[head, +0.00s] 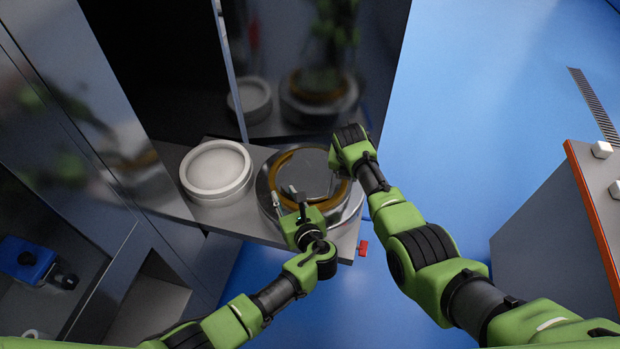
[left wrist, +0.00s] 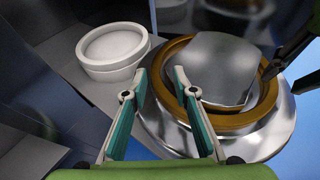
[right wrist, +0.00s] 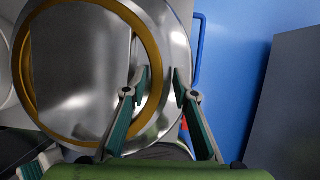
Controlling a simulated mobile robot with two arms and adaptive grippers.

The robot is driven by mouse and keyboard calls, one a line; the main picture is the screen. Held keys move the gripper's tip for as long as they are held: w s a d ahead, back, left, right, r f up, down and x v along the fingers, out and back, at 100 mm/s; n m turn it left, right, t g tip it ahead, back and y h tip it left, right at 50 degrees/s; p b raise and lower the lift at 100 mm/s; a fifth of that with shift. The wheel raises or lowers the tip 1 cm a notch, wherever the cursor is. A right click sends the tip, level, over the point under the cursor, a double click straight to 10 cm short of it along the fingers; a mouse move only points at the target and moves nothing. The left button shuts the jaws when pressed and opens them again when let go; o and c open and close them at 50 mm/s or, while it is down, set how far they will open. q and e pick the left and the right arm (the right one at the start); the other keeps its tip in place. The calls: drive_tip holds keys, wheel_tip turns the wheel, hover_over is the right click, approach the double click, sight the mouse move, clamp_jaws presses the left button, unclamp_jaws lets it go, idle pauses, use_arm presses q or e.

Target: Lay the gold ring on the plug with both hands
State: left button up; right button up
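The gold ring (head: 283,165) appears flat over the round silver plug (head: 352,208), around its shiny middle part; I cannot tell if it touches all round. The ring also shows in the left wrist view (left wrist: 162,88) and in the right wrist view (right wrist: 157,50). My left gripper (head: 287,194) is at the ring's near left side, its fingers (left wrist: 160,72) apart on either side of the rim. My right gripper (right wrist: 159,72) is at the opposite side, fingers apart with the rim near and between the tips. Its fingers are largely hidden in the head view.
A white round tub (head: 216,170) stands left of the plug on the grey shelf (head: 262,226). A dark reflective wall (head: 310,60) rises close behind. A red piece (head: 363,248) sits at the shelf's front corner. A grey cabinet (head: 560,235) stands right, beyond open blue floor.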

drive_tip(key=d+v, duration=0.1)
drive_tip(key=v, duration=0.9)
drive_tip(key=shift+s+a, duration=0.15)
drive_tip(key=shift+a, duration=0.3)
use_arm(q)
drive_tip(key=shift+a, duration=0.1)
use_arm(e)
drive_tip(key=shift+s+f, duration=0.1)
